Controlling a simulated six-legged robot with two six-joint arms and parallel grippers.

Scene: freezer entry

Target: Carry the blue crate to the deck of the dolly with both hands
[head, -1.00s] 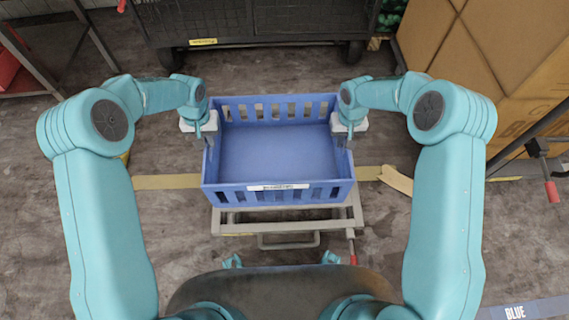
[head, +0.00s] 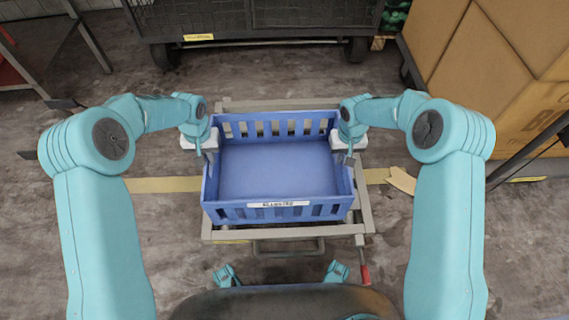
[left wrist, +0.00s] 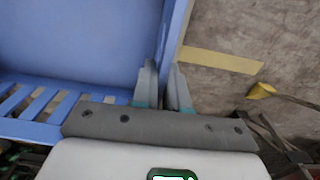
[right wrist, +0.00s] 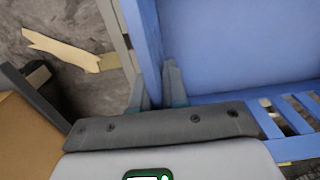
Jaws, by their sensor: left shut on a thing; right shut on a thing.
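The blue crate (head: 278,170) is empty and looks level, with slotted end walls and a white label on the near wall. My left gripper (head: 210,150) is shut on its left side wall, and my right gripper (head: 343,153) on its right side wall. The wrist views show the fingers of the left (left wrist: 163,72) and right (right wrist: 156,76) astride the walls. Below the crate is a grey metal frame (head: 363,205), apparently the dolly, with bars showing on the far, right and near sides. Whether the crate touches it is hidden.
A dark mesh cart (head: 260,22) on casters stands at the far side. Large cardboard boxes (head: 500,70) are at the right, and a metal rack (head: 60,45) at the far left. A red-tipped lever (head: 364,272) sticks out near the frame's front right.

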